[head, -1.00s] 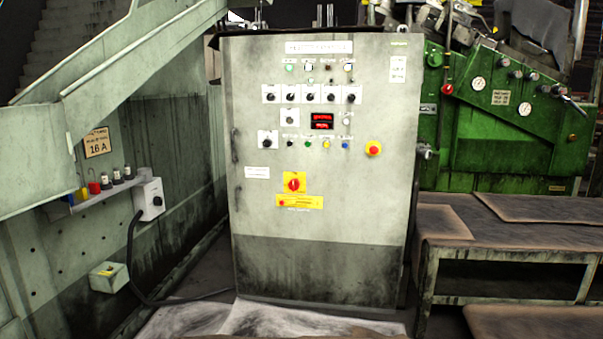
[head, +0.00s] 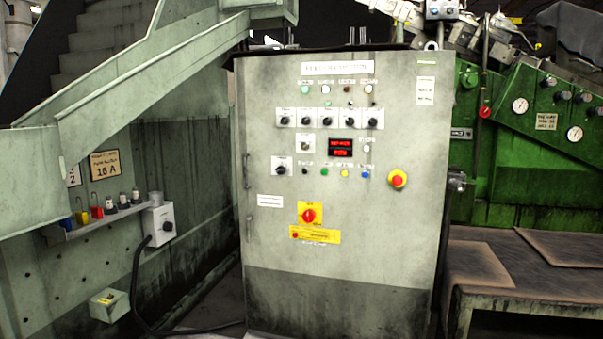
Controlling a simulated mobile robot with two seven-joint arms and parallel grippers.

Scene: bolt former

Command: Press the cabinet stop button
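The control cabinet (head: 345,240) stands upright in the middle of the head view, a grey-white box with a darker, stained lower part. A red rotary switch on a yellow plate (head: 309,215) is lower and further left. Rows of black knobs, small coloured buttons and a red-lit display (head: 340,147) fill the upper panel. Neither of my grippers shows in the head view.
At the left, a grey-green wall holds a shelf (head: 100,222) and a small box (head: 109,305). A black cable (head: 135,275) runs down to the floor. Nothing blocks the cabinet's front.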

